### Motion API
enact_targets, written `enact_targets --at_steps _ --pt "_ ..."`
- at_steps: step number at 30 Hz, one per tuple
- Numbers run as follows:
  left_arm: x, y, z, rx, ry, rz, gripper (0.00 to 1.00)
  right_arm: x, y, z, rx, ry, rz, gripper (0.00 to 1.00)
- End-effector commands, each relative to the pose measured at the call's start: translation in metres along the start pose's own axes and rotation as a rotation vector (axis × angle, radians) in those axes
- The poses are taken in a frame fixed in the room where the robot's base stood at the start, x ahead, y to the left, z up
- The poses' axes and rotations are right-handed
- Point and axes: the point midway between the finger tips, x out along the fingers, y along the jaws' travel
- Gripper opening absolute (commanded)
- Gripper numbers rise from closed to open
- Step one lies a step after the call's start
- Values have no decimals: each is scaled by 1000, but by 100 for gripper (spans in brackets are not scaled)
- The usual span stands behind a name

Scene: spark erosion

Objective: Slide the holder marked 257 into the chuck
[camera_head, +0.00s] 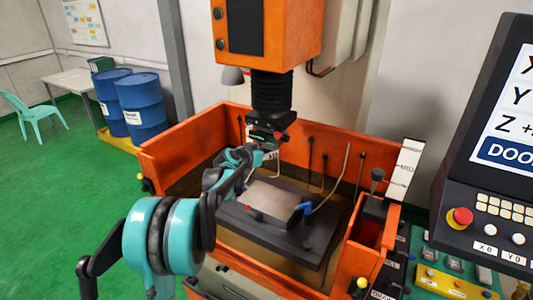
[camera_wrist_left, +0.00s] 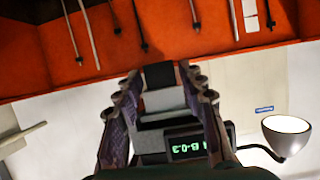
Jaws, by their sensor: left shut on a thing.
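The chuck (camera_head: 267,130) is a dark block under the black bellows of the orange machine head. My left gripper (camera_head: 262,152) is just below it, its arm coming in from the left. In the left wrist view its two fingers (camera_wrist_left: 160,88) are shut on a grey metal holder (camera_wrist_left: 163,101) with a dark block at its far end. A small pale patch on the holder shows in the head view (camera_head: 271,155), too small to read, so I cannot confirm 257. Whether holder and chuck touch, I cannot tell. The right gripper is out of view.
An orange-walled tank (camera_head: 190,140) surrounds a dark worktable with a pale metal plate (camera_head: 272,198). Thin rods (camera_head: 310,155) stand along the back wall. A lamp (camera_wrist_left: 287,133) is close on the right in the wrist view. A green-lit display (camera_wrist_left: 187,147) shows there too.

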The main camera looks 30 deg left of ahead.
Motion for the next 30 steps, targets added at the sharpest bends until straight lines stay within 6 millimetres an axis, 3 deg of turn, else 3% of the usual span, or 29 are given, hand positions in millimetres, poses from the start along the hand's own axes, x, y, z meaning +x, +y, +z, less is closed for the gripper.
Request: enact_targets --at_steps 6,7,9,16,18,30 --pt "0 0 0 0 0 0 0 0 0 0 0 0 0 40" --pt "0 0 0 0 0 0 45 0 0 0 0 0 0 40" --pt "0 0 0 0 0 0 63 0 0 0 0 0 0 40" --pt "0 0 0 0 0 0 64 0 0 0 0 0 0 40" --pt "0 0 1 0 -1 0 81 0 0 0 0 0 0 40" --pt "0 0 0 0 -1 0 81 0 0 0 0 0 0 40"
